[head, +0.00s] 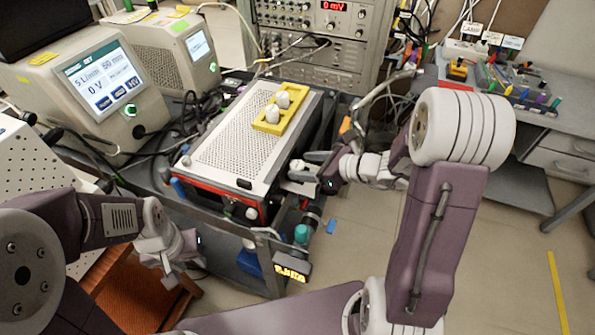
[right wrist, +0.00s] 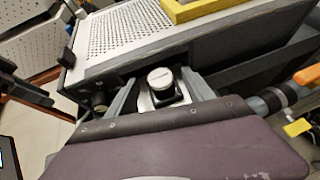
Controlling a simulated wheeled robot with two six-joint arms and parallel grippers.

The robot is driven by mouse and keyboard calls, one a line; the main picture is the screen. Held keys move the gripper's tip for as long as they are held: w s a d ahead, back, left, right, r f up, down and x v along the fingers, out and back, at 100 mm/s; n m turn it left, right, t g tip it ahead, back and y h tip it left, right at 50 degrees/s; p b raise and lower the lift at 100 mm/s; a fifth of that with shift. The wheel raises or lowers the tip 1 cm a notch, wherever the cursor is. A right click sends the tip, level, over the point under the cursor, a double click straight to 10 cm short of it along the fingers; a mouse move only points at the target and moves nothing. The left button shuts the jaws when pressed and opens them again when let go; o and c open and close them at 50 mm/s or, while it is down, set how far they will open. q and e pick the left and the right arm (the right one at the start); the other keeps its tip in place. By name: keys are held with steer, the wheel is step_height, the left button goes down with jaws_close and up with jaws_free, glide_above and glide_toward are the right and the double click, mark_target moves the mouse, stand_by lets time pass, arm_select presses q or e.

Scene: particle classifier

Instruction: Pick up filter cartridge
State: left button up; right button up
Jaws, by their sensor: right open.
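Two white rounded pieces (head: 278,106) stand in a yellow holder (head: 258,127) on top of the perforated box; I cannot tell for certain that these are filter cartridges. My right gripper (head: 302,178) is beside the right front of the box, below the holder's level. In the right wrist view its fingers (right wrist: 160,95) are open, with a small white-capped round part (right wrist: 161,80) showing between them; whether they touch it is unclear. My left gripper (head: 172,272) hangs low at the left, away from the holder; its jaw opening is unclear.
The perforated box (head: 220,145) sits on a dark cart with cables around it. Two display instruments (head: 105,90) stand at the left. A rack of electronics (head: 315,40) is behind. A grey desk (head: 530,110) is at the right, with open floor in front.

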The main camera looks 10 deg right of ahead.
steer(key=shift+x, duration=0.8)
steer(key=shift+s+d+r, duration=0.1)
steer(key=shift+d, duration=0.05)
steer(key=shift+c, duration=0.5)
jaws_close()
steer(key=shift+r+p, duration=0.8)
steer(key=shift+r, duration=1.3)
steer(key=w+d+p+v, duration=0.1)
steer(key=w+p+v, duration=0.1)
steer(key=v, duration=1.1)
steer(key=shift+d+r+p, duration=0.25)
steer(key=shift+d+p, duration=0.05)
steer(key=shift+d, duration=0.1)
